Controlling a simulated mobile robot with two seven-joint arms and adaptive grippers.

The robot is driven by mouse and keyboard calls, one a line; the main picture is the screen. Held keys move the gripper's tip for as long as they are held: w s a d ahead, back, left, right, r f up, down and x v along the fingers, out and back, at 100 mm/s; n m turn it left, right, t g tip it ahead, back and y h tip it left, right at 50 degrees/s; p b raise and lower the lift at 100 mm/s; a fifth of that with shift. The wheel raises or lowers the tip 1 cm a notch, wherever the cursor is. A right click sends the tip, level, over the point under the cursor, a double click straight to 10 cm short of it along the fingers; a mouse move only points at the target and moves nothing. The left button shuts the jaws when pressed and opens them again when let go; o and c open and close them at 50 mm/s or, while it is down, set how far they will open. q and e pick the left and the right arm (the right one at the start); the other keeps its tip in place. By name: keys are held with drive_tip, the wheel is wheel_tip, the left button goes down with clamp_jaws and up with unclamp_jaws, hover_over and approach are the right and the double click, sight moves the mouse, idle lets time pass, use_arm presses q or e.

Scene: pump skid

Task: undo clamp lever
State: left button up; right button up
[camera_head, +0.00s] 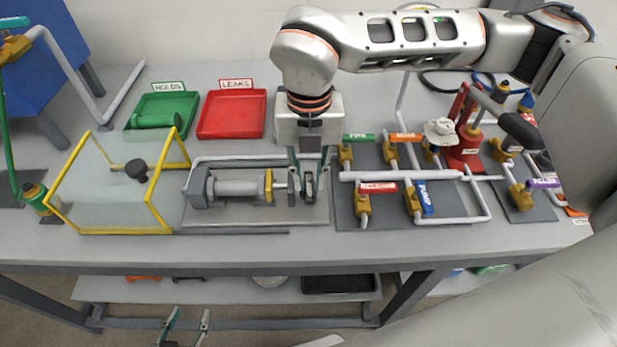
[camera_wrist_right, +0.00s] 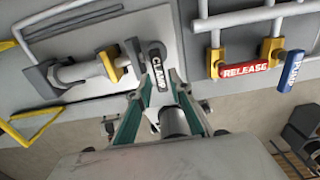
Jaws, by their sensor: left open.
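The clamp lever (camera_wrist_right: 156,68) is a dark handle with a CLAMP label, standing at the right end of the grey clamp fixture (camera_head: 197,188). In the head view the lever (camera_head: 308,187) stands roughly upright. My right gripper (camera_head: 308,178) points down with one finger on each side of it; the fingers look spread, with small gaps. In the right wrist view the lever lies between the teal fingers of this gripper (camera_wrist_right: 158,92). My left gripper (camera_head: 188,318) is open and empty, low in front of the bench.
A yellow-framed clear guard (camera_head: 100,232) stands left of the fixture. Green (camera_head: 180,105) and red (camera_head: 232,113) trays lie behind. Pipes with labelled valves, including a red RELEASE handle (camera_head: 377,187), stand close on the right. The bench front (camera_head: 250,250) is clear.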

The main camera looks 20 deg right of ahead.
drive_tip(key=shift+f, duration=0.75)
use_arm(q)
drive_tip(key=shift+w+r, duration=0.3)
drive_tip(key=shift+r, duration=0.05)
use_arm(e)
drive_tip(key=shift+f, duration=0.1)
drive_tip(key=shift+w, duration=0.1)
clamp_jaws()
